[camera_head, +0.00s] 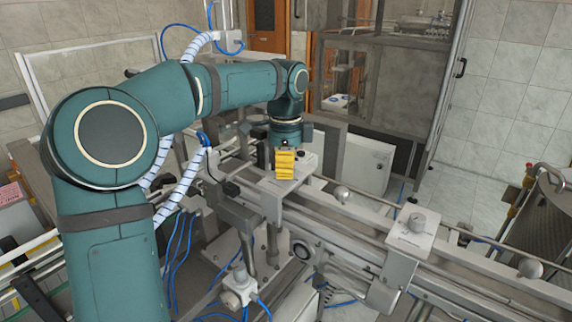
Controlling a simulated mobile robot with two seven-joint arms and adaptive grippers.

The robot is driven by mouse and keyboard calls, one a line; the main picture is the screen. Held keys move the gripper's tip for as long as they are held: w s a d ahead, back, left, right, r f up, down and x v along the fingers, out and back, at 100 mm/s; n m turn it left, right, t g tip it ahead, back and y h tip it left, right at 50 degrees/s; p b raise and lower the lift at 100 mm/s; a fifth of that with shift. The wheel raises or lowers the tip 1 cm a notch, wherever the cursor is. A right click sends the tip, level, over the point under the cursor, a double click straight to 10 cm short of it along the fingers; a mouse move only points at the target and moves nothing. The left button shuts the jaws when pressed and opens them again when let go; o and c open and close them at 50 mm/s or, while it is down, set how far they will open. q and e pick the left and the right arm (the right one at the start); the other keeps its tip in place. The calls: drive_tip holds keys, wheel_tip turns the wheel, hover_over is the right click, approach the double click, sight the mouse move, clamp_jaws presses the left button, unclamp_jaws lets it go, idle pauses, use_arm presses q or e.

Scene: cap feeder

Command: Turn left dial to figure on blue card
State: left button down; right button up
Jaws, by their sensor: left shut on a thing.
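My left gripper (285,172) reaches down from the teal arm, its yellow-faced fingers over a pale plate (290,198) on the conveyor. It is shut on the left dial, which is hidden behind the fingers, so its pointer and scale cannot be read. A second dial (418,222), grey and round, sits on a similar plate further right, with nothing touching it. I cannot make out a blue card in this view. My right gripper is not in view.
The grey conveyor rail (350,236) runs from the middle to the lower right. Round metal knobs (341,194) (530,268) stand along it. A grey box (356,163) and a framed glass enclosure (375,90) are behind. Blue hoses hang below the rail.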

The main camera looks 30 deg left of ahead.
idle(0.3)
use_arm(q)
drive_tip(key=c, duration=0.7)
unclamp_jaws()
wheel_tip(320, 180, up, 12)
idle(0.3)
